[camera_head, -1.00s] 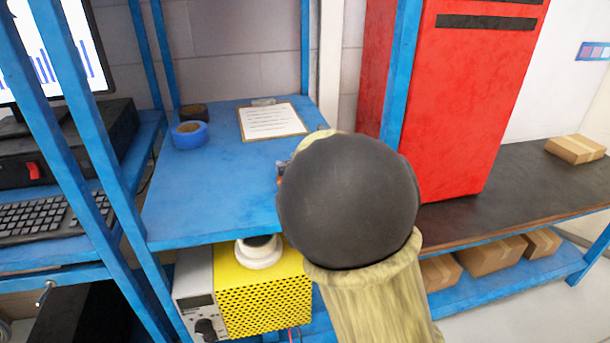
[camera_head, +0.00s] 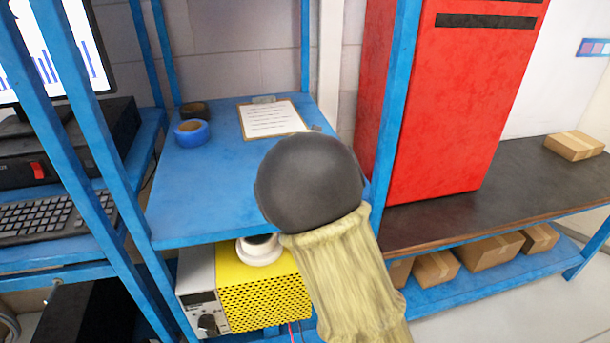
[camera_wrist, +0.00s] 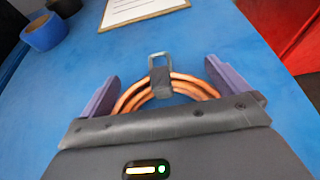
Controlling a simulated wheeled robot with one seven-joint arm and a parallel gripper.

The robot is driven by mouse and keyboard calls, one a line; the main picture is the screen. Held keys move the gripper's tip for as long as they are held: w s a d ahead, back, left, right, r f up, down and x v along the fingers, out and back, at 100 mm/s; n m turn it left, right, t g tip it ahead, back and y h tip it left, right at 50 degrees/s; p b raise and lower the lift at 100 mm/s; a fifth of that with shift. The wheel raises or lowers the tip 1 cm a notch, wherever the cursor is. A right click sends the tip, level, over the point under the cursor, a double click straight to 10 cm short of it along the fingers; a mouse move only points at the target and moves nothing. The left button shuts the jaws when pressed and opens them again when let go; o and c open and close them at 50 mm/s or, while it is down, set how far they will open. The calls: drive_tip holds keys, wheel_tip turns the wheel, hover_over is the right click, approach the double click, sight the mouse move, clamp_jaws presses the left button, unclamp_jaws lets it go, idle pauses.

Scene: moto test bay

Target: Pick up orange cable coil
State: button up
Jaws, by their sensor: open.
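The orange cable coil (camera_wrist: 192,87) shows in the wrist view as several copper-orange loops on the blue shelf. My gripper (camera_wrist: 163,70) is open, with one purple finger on each side of the coil's visible arc. The near part of the coil is hidden behind the gripper body. A grey padlock-like piece (camera_wrist: 160,79) overlaps the middle of the coil in this view; I cannot tell whether they touch. In the head view my dark round wrist and pale sleeved arm cover the coil and the fingers.
A clipboard (camera_head: 272,119) lies at the back of the blue shelf (camera_head: 200,205). A blue tape roll (camera_head: 191,132) and a dark roll (camera_head: 194,110) sit at its left. Blue posts (camera_head: 397,110) and a red cabinet (camera_head: 450,110) stand to the right. The shelf's left middle is clear.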

drive_tip(key=c, duration=0.8)
drive_tip(key=shift+r, duration=0.1)
wheel_tip(320, 180, up, 10)
drive_tip(key=shift+f+b, duration=0.1)
drive_tip(key=shift+b, duration=0.4)
